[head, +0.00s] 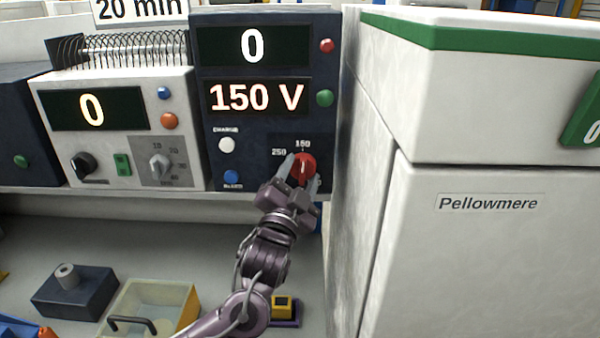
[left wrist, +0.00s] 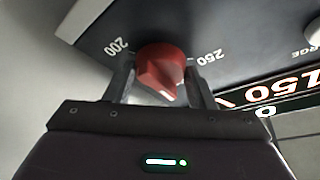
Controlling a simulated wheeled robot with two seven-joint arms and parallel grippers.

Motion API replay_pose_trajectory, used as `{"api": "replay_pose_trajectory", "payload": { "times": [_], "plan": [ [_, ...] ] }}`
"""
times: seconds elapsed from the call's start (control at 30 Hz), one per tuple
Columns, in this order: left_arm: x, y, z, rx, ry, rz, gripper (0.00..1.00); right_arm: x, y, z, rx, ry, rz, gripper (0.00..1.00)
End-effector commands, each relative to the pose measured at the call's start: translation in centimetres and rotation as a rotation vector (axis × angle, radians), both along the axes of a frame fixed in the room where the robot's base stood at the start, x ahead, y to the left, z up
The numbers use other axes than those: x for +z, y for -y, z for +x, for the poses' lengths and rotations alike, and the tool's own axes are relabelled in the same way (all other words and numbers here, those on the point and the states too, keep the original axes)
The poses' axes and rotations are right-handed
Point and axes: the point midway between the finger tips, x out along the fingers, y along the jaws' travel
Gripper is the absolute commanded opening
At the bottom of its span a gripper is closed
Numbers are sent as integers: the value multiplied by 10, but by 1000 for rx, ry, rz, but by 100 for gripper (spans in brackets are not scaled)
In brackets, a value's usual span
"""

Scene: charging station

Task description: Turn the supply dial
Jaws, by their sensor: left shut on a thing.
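The red supply dial (head: 303,168) sits at the lower right of the dark blue supply unit (head: 265,128). Marks 250 and 150 show around it in the head view. My left gripper (head: 298,178) has its two fingers on either side of the dial, shut on it. In the left wrist view the dial (left wrist: 161,72) stands between the fingertips (left wrist: 160,85), with marks 200 and 250 beside it. The supply's lower display (head: 257,96) reads 150 V and its upper display (head: 252,46) reads 0. My right gripper is in neither view.
A tall white cabinet (head: 470,120) labelled Pellowmere stands close on the right. A white unit (head: 118,125) with a 0 display and knobs stands on the left. Below the shelf are a dark block (head: 75,295) and a yellow tray (head: 185,295).

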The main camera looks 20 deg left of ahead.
Motion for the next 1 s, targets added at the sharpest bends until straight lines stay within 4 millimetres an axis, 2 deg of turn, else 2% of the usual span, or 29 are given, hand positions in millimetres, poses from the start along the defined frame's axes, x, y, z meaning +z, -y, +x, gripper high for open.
{"api": "replay_pose_trajectory", "payload": {
  "times": [0.2, 0.5, 1.0],
  "plan": [
    [4, 0, 0, -1, -43, 137, 27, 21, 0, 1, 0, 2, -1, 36],
    [4, -1, 0, -1, -95, 323, 27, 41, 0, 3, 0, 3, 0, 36],
    [1, -1, 0, -3, -129, 441, 27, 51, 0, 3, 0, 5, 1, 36]
  ]
}}
